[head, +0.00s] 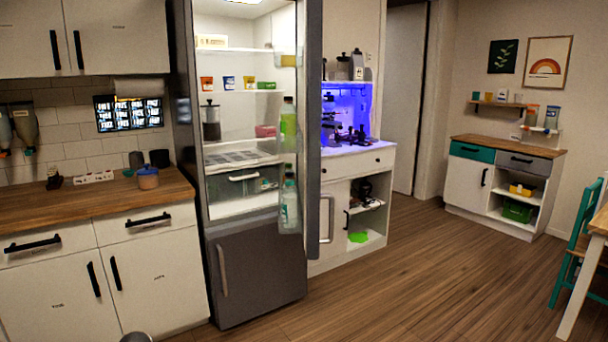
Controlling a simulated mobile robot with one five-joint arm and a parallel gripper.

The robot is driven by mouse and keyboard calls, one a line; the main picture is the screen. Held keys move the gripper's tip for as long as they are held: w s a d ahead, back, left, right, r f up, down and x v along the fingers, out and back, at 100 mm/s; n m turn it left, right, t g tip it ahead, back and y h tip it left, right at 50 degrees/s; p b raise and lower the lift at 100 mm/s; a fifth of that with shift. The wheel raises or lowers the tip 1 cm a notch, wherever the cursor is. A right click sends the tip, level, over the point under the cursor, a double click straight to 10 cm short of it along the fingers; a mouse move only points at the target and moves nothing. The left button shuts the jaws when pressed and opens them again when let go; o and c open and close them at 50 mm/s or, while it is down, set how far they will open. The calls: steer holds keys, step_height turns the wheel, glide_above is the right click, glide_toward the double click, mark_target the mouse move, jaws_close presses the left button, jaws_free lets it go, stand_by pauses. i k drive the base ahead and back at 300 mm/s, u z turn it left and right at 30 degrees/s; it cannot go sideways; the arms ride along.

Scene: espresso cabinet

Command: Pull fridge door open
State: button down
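The tall grey fridge (255,275) stands in the middle of the head view. Its upper door (313,120) stands open, hinged on the right, and is seen nearly edge-on. A vertical door handle (327,218) shows on the door's far right side. Bottles (289,205) stand in the racks inside the door. The lit inside shows shelves with small cups (228,82), a dark jar (211,122) and a clear drawer (243,178). The lower front, with its own handle (222,270), is shut. My gripper is not in view, and nothing visible touches the door.
A wooden counter (95,200) with white cabinets stands left of the fridge. A white cabinet with a blue-lit espresso nook (345,118) stands behind the door to the right. A table (600,222) and teal chair (580,235) are far right. The wooden floor (430,275) between is clear.

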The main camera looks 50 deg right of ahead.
mark_target(309, 58)
steer(key=z, duration=0.6)
steer(key=i, duration=1.05)
steer(key=u, duration=0.4)
steer(key=i, duration=0.85)
steer(key=u, duration=0.65)
